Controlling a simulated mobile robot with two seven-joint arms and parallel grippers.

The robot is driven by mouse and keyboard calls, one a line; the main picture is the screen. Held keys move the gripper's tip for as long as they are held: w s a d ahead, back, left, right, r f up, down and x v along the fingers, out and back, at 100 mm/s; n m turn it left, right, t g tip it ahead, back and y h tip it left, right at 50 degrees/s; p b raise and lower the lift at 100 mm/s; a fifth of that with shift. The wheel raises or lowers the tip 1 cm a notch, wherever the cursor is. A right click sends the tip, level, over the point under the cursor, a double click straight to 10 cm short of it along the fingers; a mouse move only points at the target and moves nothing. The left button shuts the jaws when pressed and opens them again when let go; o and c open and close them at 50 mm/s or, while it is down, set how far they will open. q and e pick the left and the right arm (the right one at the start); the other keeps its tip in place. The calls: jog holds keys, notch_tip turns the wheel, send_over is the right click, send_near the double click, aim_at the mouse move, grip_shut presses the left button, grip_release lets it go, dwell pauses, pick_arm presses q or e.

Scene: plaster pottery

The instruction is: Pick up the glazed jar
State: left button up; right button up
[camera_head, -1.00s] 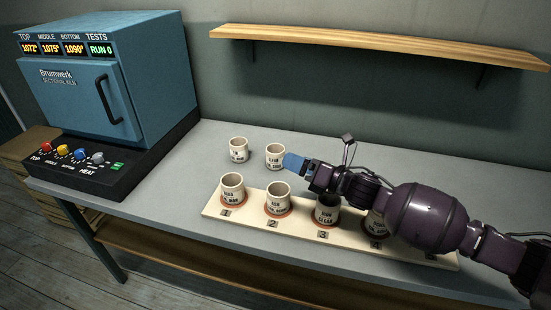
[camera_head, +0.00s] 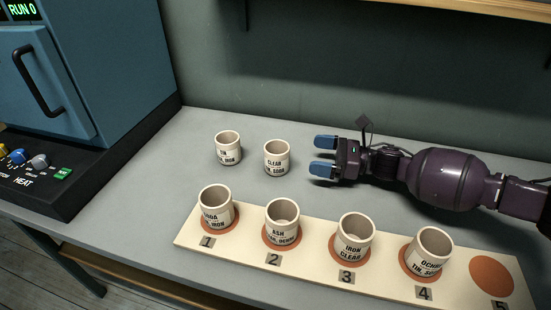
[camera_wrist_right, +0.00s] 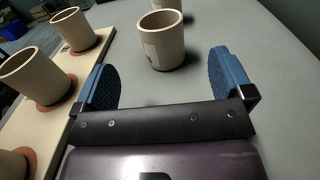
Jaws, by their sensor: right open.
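Several pale jars with dark lettering stand upright on the bench. Another jar (camera_head: 228,148) stands further left. More jars stand on the board's numbered spots: jar 1 (camera_head: 217,208), jar 2 (camera_head: 282,222), jar 3 (camera_head: 352,241) and jar 4 (camera_head: 428,254). I cannot tell which one is the glazed jar. My left gripper is not in view.
The cream board (camera_head: 385,286) runs along the front; its spot 5 (camera_head: 491,277) is bare. A blue kiln (camera_head: 110,75) with a control panel stands at the left. A wooden shelf (camera_head: 480,8) hangs above. The table behind the jars is clear.

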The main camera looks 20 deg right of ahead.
aim_at(280, 149)
jog(key=x, duration=0.4)
jog(key=shift+s+r, duration=0.1)
jog(key=shift+r, duration=0.05)
jog(key=shift+b+x, duration=0.45)
jog(key=shift+x, duration=2.7)
jog(key=shift+c, duration=0.3)
jog(key=c, duration=1)
